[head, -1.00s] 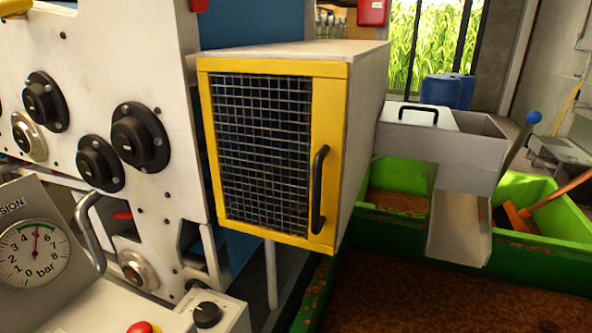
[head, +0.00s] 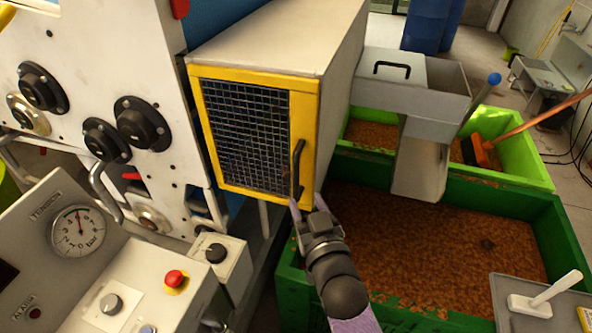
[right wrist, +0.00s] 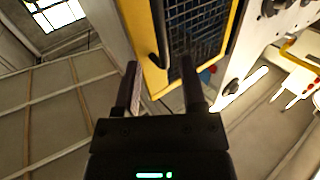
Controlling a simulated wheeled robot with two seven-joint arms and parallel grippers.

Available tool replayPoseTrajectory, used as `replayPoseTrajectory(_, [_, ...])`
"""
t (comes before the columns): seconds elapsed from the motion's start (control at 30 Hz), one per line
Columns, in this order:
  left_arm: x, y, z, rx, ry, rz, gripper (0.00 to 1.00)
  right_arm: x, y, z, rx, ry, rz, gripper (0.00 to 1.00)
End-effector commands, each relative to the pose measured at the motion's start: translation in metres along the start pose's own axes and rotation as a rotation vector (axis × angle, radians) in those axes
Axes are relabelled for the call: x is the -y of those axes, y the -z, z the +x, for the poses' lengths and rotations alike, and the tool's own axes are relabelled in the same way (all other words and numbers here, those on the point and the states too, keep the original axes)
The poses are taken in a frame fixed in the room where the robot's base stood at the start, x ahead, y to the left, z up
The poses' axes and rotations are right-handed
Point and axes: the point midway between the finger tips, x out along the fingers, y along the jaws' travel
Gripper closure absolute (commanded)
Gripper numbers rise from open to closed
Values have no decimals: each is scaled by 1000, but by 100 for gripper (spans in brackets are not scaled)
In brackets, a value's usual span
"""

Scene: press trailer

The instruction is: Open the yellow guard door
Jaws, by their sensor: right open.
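The yellow guard door (head: 304,115) has a wire mesh panel and sits closed on the front of a pale box-shaped housing (head: 275,40). Its black vertical handle (head: 297,167) is on the door's right side. My right gripper (head: 306,203) is open at the handle's lower end. In the right wrist view, the handle (right wrist: 158,38) appears between the lines of the two dark fingers (right wrist: 159,72), just beyond their tips. I cannot tell whether either finger touches it. The yellow door edge (right wrist: 138,30) shows there too. My left gripper is not in view.
A control panel with a pressure gauge (head: 78,230) and red stop button (head: 174,279) stands at left. Black knobs (head: 137,121) project from the white machine plate. A green bin (head: 375,194) of brown material lies below right. A metal chute (head: 420,165) stands right of the housing.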

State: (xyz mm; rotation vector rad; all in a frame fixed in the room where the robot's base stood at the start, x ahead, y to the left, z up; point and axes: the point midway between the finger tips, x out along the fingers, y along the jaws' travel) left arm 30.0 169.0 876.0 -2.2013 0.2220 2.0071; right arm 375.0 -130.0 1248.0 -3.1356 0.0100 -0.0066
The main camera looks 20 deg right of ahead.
Motion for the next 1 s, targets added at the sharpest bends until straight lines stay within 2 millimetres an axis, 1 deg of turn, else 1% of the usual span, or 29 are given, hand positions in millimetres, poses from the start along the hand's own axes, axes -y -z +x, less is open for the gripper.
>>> replayPoseTrajectory(0.03, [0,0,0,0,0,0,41,0,1,14,-3,0,0,47])
replayPoseTrajectory(0.1, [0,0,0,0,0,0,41,0,0,31,-2,1,0,47])
replayPoseTrajectory(0.2, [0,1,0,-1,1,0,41,0,0,51,-1,1,0,47])
replayPoseTrajectory(0.3, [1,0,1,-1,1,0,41,0,-2,64,1,1,0,47])
replayPoseTrajectory(0.43, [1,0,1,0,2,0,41,0,-2,73,2,1,0,47])
replayPoseTrajectory(0.67, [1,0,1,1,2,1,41,0,-2,74,2,1,0,47])
replayPoseTrajectory(0.77, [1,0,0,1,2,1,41,0,-2,74,2,1,0,66])
replayPoseTrajectory(0.8, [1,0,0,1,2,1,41,0,-2,74,2,1,0,75])
replayPoseTrajectory(0.87, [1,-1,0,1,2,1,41,0,-2,73,3,1,0,87])
replayPoseTrajectory(0.9, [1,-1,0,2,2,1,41,0,-2,73,3,1,0,96])
replayPoseTrajectory(0.93, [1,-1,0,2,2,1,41,0,-2,73,3,1,0,100])
replayPoseTrajectory(1.0, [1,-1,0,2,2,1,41,0,-2,73,3,1,0,100])
